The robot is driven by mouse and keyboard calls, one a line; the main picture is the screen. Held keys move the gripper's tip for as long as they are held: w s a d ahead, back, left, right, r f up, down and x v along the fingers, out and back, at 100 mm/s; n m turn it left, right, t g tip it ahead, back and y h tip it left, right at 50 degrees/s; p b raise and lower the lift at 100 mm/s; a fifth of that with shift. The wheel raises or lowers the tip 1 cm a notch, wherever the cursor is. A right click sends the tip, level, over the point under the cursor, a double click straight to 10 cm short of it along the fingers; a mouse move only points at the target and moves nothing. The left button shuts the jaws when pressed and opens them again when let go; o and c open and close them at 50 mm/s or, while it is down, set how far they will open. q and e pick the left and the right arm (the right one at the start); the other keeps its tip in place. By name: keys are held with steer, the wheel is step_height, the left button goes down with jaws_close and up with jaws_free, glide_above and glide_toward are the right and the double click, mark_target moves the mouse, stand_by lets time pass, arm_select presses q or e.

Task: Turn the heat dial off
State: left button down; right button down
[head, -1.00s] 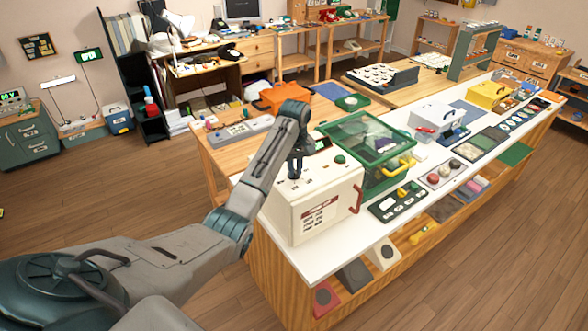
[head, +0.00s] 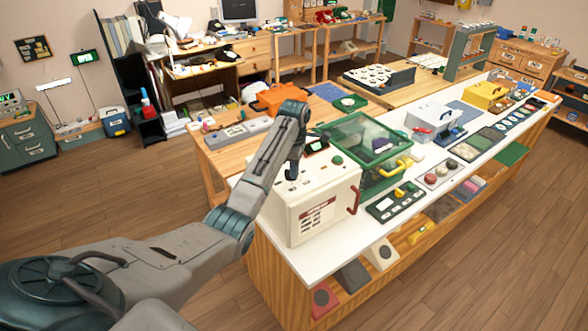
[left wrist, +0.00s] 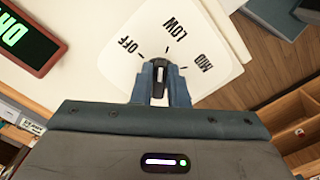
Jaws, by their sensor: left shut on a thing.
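The heat dial (left wrist: 158,76) is a small dark knob with a white line on top, set in a white panel (left wrist: 112,68) in the left wrist view. Printed marks OFF, LOW and MID fan out around it. The line points up the picture, between the OFF and LOW ticks. My left gripper (left wrist: 159,88) is shut on the knob, one finger on each side. In the head view, my left gripper (head: 292,175) is over the top of a white box (head: 332,208) and hides the dial. My right gripper is not in view.
A green clear-lidded case (head: 368,140) stands close beside the white box. A dark display with green letters (left wrist: 25,38) is near the dial in the left wrist view. More devices, including a white box (head: 433,117), line the long white table to the right.

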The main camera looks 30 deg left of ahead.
arm_select(q)
steer(key=n, duration=0.4)
steer(key=shift+w+a+r+n, duration=0.2)
steer(key=shift+w+r+n, duration=0.1)
steer(key=shift+w+r, duration=0.05)
steer(key=n, duration=0.4)
steer(key=shift+w+a+n, duration=0.15)
steer(key=shift+n, duration=0.25)
steer(key=c, duration=1.6)
jaws_free()
steer(key=shift+o, duration=0.8)
steer(key=shift+f, duration=0.15)
